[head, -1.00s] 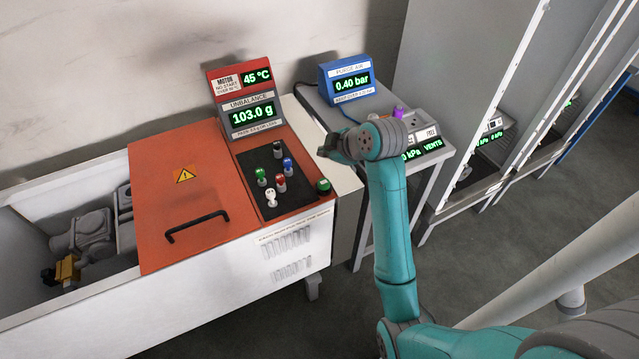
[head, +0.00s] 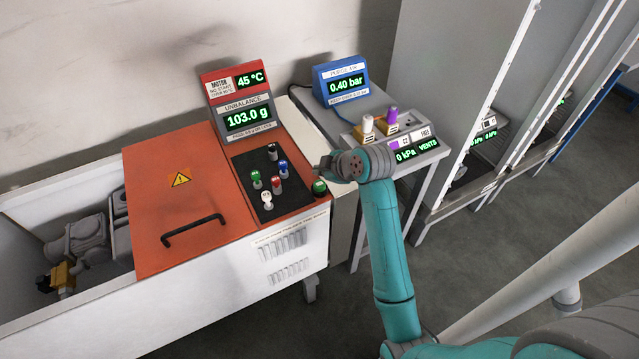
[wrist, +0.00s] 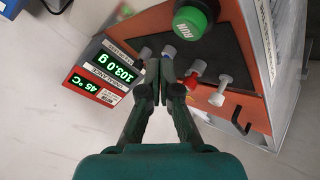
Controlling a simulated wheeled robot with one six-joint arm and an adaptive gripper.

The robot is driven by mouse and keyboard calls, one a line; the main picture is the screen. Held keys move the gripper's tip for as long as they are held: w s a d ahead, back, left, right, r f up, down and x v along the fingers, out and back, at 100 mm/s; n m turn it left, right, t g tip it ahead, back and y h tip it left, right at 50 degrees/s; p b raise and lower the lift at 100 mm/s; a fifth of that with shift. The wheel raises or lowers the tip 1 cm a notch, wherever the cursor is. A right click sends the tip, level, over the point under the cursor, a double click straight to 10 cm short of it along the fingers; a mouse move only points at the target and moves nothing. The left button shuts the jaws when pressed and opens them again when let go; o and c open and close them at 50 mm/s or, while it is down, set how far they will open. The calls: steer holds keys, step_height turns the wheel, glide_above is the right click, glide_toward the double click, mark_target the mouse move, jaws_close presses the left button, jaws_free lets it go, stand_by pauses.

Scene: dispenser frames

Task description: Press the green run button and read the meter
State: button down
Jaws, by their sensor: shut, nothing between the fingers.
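The green run button (head: 320,187) sits at the right front corner of the orange machine top. In the wrist view the green button (wrist: 190,20), lettered RUN, is at the top, beyond my fingertips. My gripper (head: 322,168) is shut and empty, just above and behind the button in the head view, apart from it. In the wrist view its closed fingertips (wrist: 153,68) point toward the black panel. The unbalance meter (head: 248,117) reads 103.0 g; it also shows in the wrist view (wrist: 113,70). The motor display (head: 249,79) above it reads 45 °C.
Several coloured knobs (head: 277,185) stand on the black panel left of the button. A blue purge air meter (head: 343,83) reads 0.40 bar on the side table, near a vents box (head: 414,147) reading 0 kPa. The orange lid (head: 180,210) has a black handle.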

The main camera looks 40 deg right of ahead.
mark_target(321, 186)
steer(key=shift+f, duration=1.25)
steer(key=shift+f, duration=0.15)
stand_by(0.5)
steer(key=shift+f, duration=0.25)
steer(key=shift+f, duration=0.45)
stand_by(0.7)
steer(key=shift+r, duration=0.15)
stand_by(0.3)
steer(key=shift+r, duration=0.75)
steer(key=shift+r, duration=2.5)
